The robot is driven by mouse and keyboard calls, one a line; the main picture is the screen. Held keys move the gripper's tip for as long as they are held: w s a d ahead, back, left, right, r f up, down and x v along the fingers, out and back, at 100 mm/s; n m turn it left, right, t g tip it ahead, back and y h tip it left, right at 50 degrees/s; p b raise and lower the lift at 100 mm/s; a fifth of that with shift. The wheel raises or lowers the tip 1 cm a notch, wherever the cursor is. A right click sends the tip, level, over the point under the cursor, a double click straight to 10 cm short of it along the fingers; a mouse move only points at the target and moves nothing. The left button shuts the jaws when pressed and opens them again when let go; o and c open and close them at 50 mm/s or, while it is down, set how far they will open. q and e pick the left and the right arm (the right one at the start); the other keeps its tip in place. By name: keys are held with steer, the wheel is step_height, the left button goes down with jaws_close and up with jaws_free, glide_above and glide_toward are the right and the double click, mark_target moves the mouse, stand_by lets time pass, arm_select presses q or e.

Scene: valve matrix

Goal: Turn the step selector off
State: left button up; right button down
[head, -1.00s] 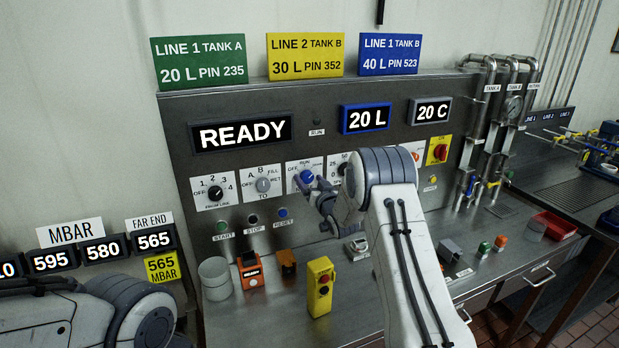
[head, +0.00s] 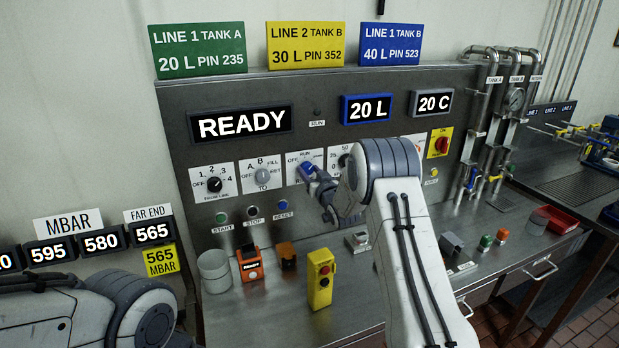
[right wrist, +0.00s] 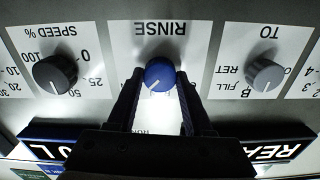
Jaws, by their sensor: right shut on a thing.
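The blue selector knob (head: 307,168) sits on a white plate on the panel; RINSE and part of RUN show in the right wrist view. That view is upside down, and the knob (right wrist: 159,74) is between my right gripper's two fingers (right wrist: 160,85). Its white mark points roughly toward RUN. My right gripper (head: 311,173) is shut on this knob and partly covers it in the head view. The step selector's name is not readable here. My left arm shows at the lower left, but its gripper is out of view.
The line knob (head: 214,185) and the grey TO knob (head: 263,177) are to the left. The dark speed knob (right wrist: 55,74) is on the other side. START, STOP and RESET buttons lie below. A yellow button box (head: 320,280) stands on the bench.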

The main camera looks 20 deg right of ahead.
steer(key=n+b, duration=0.2)
steer(key=b, duration=0.2)
steer(key=n+b, duration=0.3)
steer(key=b, duration=0.1)
steer(key=n+b, duration=0.3)
steer(key=b, duration=0.2)
steer(key=shift+f, duration=0.4)
steer(key=n+b, duration=0.7)
steer(key=b, duration=0.2)
steer(key=shift+r, duration=0.1)
steer(key=shift+a+r+n+b, duration=0.1)
steer(key=shift+r+n+b, duration=0.1)
steer(key=shift+n+b, duration=1.5)
steer(key=shift+n, duration=0.3)
steer(key=shift+c, duration=1.5)
jaws_free()
